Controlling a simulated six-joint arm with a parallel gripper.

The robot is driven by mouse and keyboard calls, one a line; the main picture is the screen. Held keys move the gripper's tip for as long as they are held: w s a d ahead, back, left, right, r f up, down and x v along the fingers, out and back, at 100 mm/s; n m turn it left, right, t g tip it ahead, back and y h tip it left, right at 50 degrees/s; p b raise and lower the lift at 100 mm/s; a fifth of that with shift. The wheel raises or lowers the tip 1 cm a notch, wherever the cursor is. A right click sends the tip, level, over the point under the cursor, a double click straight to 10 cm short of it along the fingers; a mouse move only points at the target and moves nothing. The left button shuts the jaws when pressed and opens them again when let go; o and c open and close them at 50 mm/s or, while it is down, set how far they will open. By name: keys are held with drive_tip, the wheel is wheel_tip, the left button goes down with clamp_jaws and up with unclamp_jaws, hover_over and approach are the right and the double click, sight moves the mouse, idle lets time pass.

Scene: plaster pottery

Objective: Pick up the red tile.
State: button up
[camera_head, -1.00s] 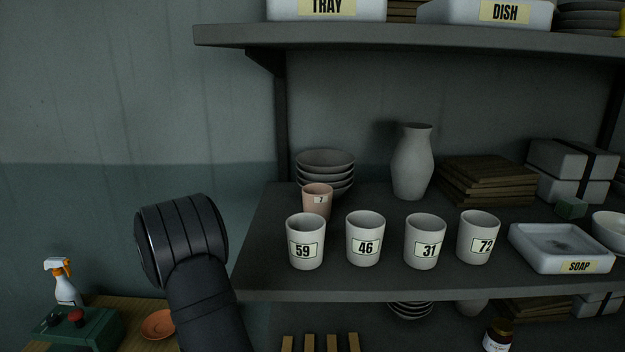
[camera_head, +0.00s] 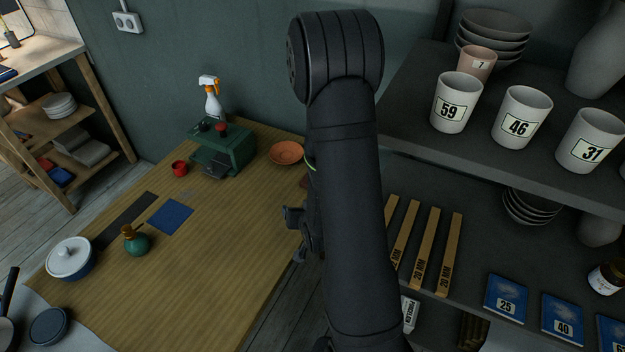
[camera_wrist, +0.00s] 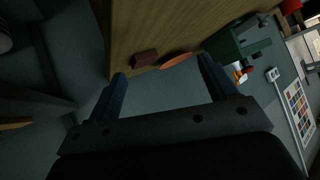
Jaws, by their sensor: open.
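A dark red, flat-looking block that looks like the red tile (camera_wrist: 145,59) lies near the edge of the wooden table in the wrist view, beside an orange dish (camera_wrist: 176,60). In the head view, only a small dark red sliver (camera_head: 304,183) shows beside my arm, which hides the rest. My gripper (camera_wrist: 161,80) is open and empty, its fingers spread wide in the wrist view, with the red block beyond the gap between them. In the head view, my gripper is partly hidden behind my arm at the table's right edge.
Shelves with numbered cups (camera_head: 456,103) stand close on the right.

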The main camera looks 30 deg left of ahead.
drive_tip(key=a, duration=0.1)
drive_tip(key=w+a+g, duration=0.1)
drive_tip(key=a, duration=0.1)
drive_tip(key=shift+w+a+m+g+h, duration=0.25)
drive_tip(key=shift+a+m+g+h, duration=0.05)
drive_tip(key=shift+g+h, duration=0.1)
drive_tip(key=w+a+r+m+g+h, duration=0.1)
drive_tip(key=w+a+r+m+h, duration=0.2)
drive_tip(key=w+r+m+h, duration=0.5)
drive_tip(key=w+f+n, duration=0.1)
drive_tip(key=f, duration=0.2)
drive_tip(key=f+n+y, duration=0.1)
drive_tip(key=f, duration=0.2)
drive_tip(key=w+f+n, duration=0.1)
drive_tip(key=f, duration=0.2)
drive_tip(key=shift+w+g+y, duration=0.3)
drive_tip(key=shift+w, duration=0.05)
drive_tip(key=shift+w+x, duration=0.1)
drive_tip(key=shift+x, duration=1.2)
drive_tip(key=shift+w+x, duration=0.15)
drive_tip(key=shift+x, duration=1.15)
drive_tip(key=shift+r, duration=0.1)
